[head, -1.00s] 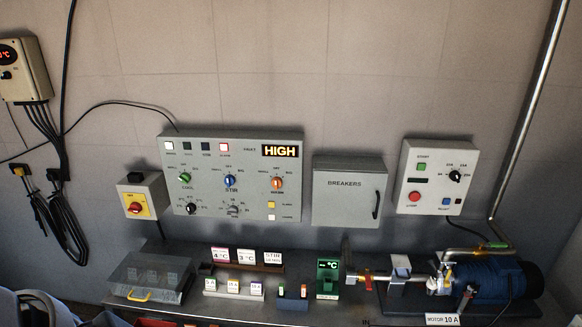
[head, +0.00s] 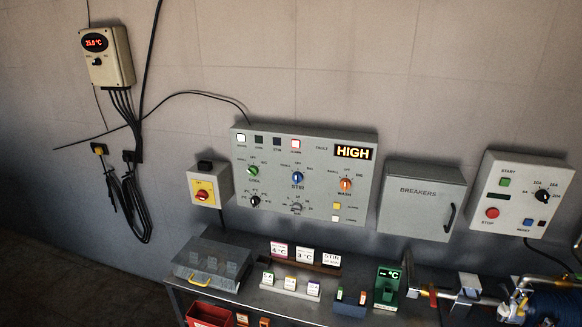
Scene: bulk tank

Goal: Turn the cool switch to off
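The cool switch (head: 253,171) is a green rotary knob at the upper left of the grey control panel (head: 325,197), with small position marks around it that are too small to read for certain. A blue stir knob (head: 297,177) and an orange wash knob (head: 345,183) sit to its right in the same row. A black knob (head: 255,201) is below the cool switch. The panel's display (head: 353,152) reads HIGH. Neither of my grippers shows in the head view.
A thermostat (head: 107,57) shows 25.0 °C.

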